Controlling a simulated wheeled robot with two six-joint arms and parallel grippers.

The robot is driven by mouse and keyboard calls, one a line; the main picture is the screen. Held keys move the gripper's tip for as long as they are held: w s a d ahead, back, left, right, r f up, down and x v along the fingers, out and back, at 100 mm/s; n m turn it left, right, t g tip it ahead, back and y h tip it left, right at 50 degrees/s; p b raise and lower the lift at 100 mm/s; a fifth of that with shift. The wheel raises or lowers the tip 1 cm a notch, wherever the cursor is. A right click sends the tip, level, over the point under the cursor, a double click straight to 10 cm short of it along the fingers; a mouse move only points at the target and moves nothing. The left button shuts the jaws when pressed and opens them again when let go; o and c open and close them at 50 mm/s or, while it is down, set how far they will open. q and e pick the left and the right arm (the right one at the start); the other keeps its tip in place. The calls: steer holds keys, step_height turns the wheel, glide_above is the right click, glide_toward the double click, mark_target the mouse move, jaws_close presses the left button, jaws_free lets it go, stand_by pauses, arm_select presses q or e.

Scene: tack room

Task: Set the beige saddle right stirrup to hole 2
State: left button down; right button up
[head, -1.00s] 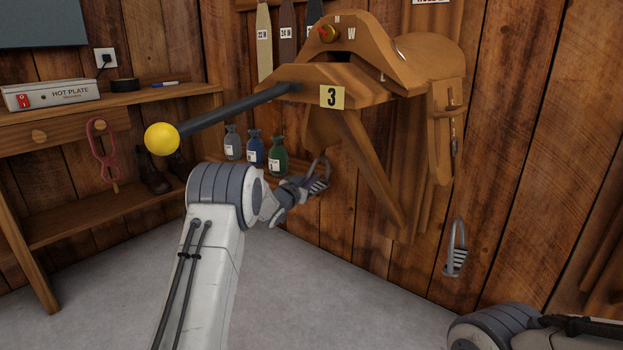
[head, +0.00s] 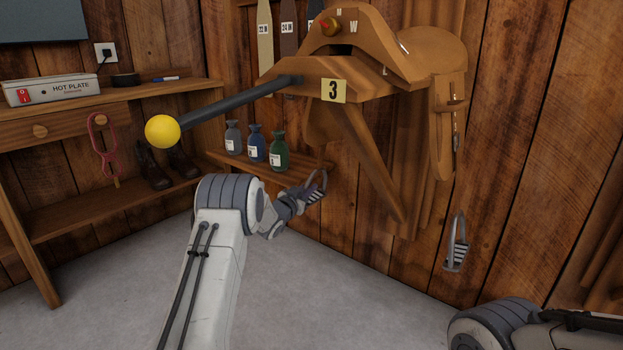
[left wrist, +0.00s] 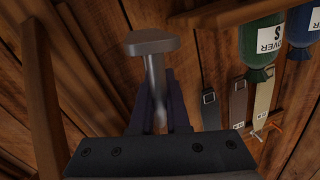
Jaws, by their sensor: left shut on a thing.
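The brown-tan saddle (head: 435,60) sits on a wall rack marked 3. One metal stirrup (head: 318,187) is at my left gripper (head: 303,193), which is shut on it, low beneath the rack's left side. In the left wrist view, a grey metal T-shaped part of the stirrup (left wrist: 150,45) stands between the dark fingers of the left gripper (left wrist: 160,115). The other stirrup (head: 457,245) hangs free at the right, against the wall. The strap holes cannot be read. My right gripper is out of view; only part of that arm shows at lower right.
A grey bar with a yellow ball (head: 162,131) juts from the rack, above my left arm. Several bottles (head: 256,147) stand on a low shelf (head: 230,158) behind the gripper. A wooden bench (head: 110,98) is at left. The floor (head: 330,290) in front is clear.

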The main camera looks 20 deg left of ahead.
arm_select(q)
steer(key=shift+a+f, duration=0.1)
steer(key=c, duration=0.9)
jaws_free()
steer(key=shift+s+p, duration=0.3)
steer(key=s+p, duration=0.1)
steer(key=s, duration=0.2)
steer(key=s+a+p, duration=0.1)
steer(key=s+p, duration=0.1)
steer(key=s, duration=0.1)
steer(key=s+p, duration=0.1)
steer(key=s, duration=0.2)
steer(key=shift+s+a+p, duration=0.2)
steer(key=shift+s+p, duration=0.15)
